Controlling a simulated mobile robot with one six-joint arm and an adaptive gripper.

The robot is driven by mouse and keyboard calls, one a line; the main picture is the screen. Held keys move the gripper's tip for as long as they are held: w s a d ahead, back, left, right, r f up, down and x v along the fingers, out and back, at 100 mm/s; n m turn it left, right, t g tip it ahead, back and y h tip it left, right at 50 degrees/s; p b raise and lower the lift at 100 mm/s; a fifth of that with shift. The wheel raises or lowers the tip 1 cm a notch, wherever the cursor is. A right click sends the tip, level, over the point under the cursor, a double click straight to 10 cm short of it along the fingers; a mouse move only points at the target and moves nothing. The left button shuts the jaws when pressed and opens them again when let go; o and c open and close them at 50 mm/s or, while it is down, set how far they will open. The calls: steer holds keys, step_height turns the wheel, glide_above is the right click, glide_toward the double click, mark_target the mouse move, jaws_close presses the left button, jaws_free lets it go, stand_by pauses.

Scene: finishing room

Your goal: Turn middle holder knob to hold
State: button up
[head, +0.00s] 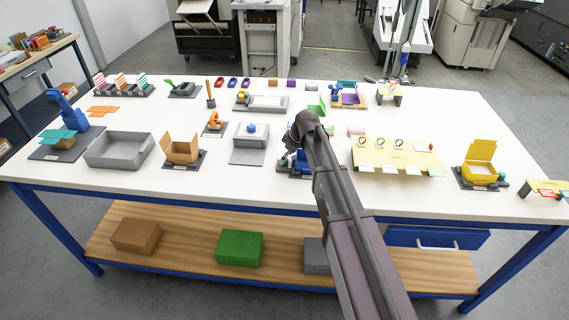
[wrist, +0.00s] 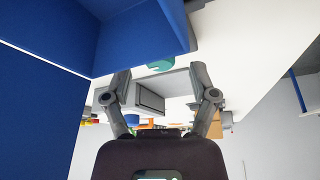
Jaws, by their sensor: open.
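The middle holder, a dark base with a blue box (head: 284,165), stands near the table's front edge in the head view, partly hidden behind my arm. The blue box (wrist: 140,35) fills much of the upper left of the wrist view. A teal rounded part, seemingly the holder's knob (wrist: 161,65), shows just beyond and between my fingertips; how it is turned cannot be told. My gripper (wrist: 160,75) is open, its two fingers spread apart with nothing held. In the head view the gripper is mostly hidden by my own arm, over the holder.
An orange open box (head: 181,150) on a base stands left, and a yellow open box (head: 480,165) with a knob stands right. A yellow board (head: 398,157) with hooks lies right of my arm.

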steer(key=shift+b+x, duration=0.5)
steer(key=shift+x, duration=0.3)
steer(key=shift+a, duration=0.1)
jaws_close()
